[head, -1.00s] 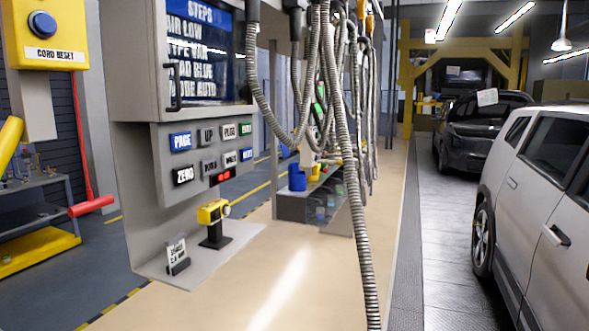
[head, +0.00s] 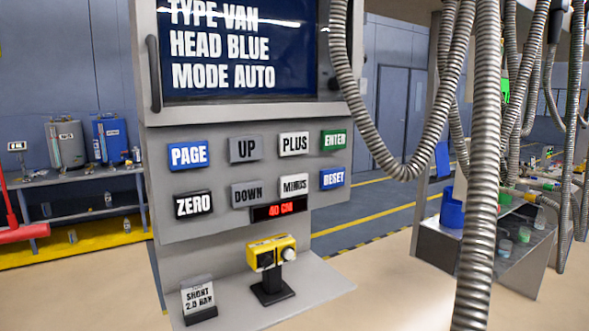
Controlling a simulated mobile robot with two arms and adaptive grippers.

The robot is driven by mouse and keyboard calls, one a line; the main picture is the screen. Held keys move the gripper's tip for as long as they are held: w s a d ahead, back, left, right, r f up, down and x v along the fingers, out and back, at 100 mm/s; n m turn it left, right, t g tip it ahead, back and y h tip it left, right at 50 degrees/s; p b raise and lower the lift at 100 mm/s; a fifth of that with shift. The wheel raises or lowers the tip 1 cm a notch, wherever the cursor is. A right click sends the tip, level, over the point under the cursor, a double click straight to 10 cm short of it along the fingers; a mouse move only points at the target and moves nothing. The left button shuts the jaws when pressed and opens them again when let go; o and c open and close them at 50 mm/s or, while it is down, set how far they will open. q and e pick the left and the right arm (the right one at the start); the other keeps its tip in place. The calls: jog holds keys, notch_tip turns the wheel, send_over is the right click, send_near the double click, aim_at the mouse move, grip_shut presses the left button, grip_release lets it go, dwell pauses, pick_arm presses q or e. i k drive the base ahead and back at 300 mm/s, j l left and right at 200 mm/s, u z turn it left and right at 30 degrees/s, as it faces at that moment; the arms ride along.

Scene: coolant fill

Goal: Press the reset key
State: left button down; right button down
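The blue RESET key (head: 332,178) is at the lower right of the key panel (head: 220,215) on a grey cabinet. It sits below the green ENTER key (head: 333,140) and right of the MINUS key (head: 294,186). A red display (head: 279,210) below the keys appears to read 40 CM. The screen (head: 235,55) above shows TYPE VAN, HEAD BLUE, MODE AUTO. Neither of my grippers is in view.
A yellow device (head: 270,254) on a black stand and a small sign (head: 198,297) stand on the cabinet's shelf (head: 325,287). Grey corrugated hoses (head: 480,190) hang at the right, close to the panel. A shelf with tanks (head: 110,140) is at the back left.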

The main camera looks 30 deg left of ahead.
aim_at(330, 178)
jog(key=i+l+u, duration=0.85)
jog(key=l+u, duration=0.2)
jog(key=l, duration=0.15)
